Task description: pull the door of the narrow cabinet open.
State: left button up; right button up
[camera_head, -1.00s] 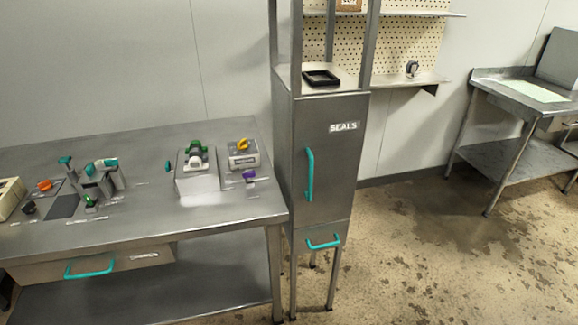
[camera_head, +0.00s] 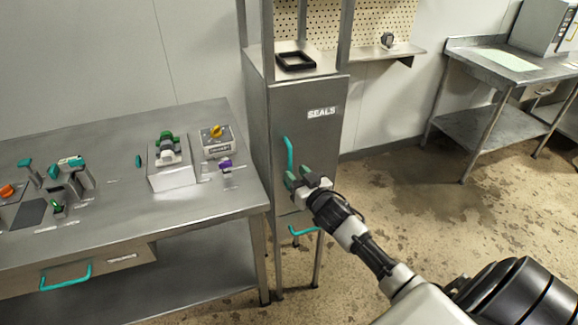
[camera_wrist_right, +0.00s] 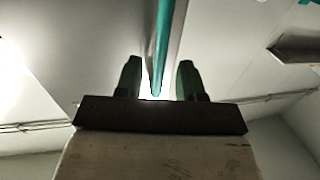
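The narrow steel cabinet (camera_head: 308,140), labelled SEALS, stands in the middle of the head view with its door closed. Its vertical teal door handle (camera_head: 288,153) is on the left side of the door. My right gripper (camera_head: 291,181) is at the lower part of this handle and hides its lower end. In the right wrist view, the two green fingertips (camera_wrist_right: 159,80) are apart, with the teal handle (camera_wrist_right: 163,40) running between them. Gaps show on both sides of the handle, so the gripper is open. My left gripper is not in view.
A steel workbench (camera_head: 110,225) with fixtures stands left of the cabinet. A drawer with a teal handle (camera_head: 303,231) is below the door. A black tray (camera_head: 295,61) sits on the cabinet top. Open floor (camera_head: 400,195) lies to the right, before another table (camera_head: 490,65).

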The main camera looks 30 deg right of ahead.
aim_at(291, 169)
jog(key=shift+w, duration=1.9)
jog(key=shift+d, duration=0.1)
grip_shut()
